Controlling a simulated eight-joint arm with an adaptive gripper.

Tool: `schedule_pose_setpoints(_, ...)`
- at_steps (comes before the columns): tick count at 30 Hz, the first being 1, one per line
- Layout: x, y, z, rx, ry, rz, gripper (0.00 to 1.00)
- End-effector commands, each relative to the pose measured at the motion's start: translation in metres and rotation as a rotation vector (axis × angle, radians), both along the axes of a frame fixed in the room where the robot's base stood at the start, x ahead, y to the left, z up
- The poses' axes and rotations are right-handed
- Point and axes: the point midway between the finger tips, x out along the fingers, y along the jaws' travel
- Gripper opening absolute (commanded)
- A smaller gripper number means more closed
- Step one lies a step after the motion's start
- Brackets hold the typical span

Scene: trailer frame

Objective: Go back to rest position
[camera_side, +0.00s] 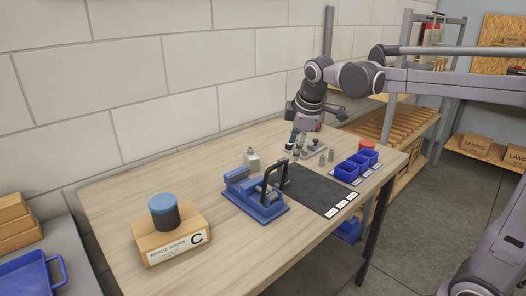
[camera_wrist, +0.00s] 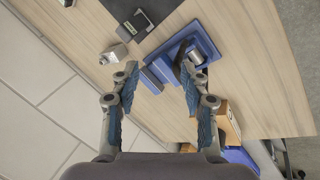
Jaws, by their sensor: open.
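My gripper (camera_side: 293,153) is at the back of the wooden worktable (camera_side: 195,190), pointing down, just behind the dark mat. The blue clamp fixture (camera_side: 256,205) with a black handle stands on the table, left of and in front of my gripper. It also shows in the wrist view (camera_wrist: 208,38), just beyond the right finger. Whether the fingertips touch anything on the table cannot be told.
A small grey block (camera_side: 251,160) stands left of my gripper. A carton marked C (camera_side: 172,243) carries a blue-topped cylinder (camera_side: 163,211). The wall is close behind.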

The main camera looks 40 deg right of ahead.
Motion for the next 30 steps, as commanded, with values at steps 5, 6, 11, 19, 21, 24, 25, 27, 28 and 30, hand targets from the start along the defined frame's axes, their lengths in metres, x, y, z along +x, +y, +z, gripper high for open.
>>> schedule_pose_setpoints(5,-0.045,0.02,-0.011,0.11,-0.1,-0.16,0.46)
schedule_pose_setpoints(6,-0.055,0.025,-0.015,0.14,-0.119,-0.198,0.46)
schedule_pose_setpoints(11,-0.097,0.043,-0.037,0.272,-0.192,-0.353,0.46)
schedule_pose_setpoints(19,-0.15,0.064,-0.079,0.475,-0.273,-0.573,0.46)
schedule_pose_setpoints(21,-0.157,0.067,-0.087,0.508,-0.283,-0.608,0.46)
schedule_pose_setpoints(24,-0.163,0.07,-0.093,0.536,-0.291,-0.638,0.46)
schedule_pose_setpoints(25,-0.164,0.07,-0.094,0.54,-0.293,-0.642,0.46)
schedule_pose_setpoints(27,-0.165,0.07,-0.095,0.543,-0.293,-0.646,0.46)
schedule_pose_setpoints(28,-0.165,0.07,-0.095,0.543,-0.293,-0.646,0.46)
schedule_pose_setpoints(30,-0.165,0.07,-0.095,0.543,-0.293,-0.646,0.46)
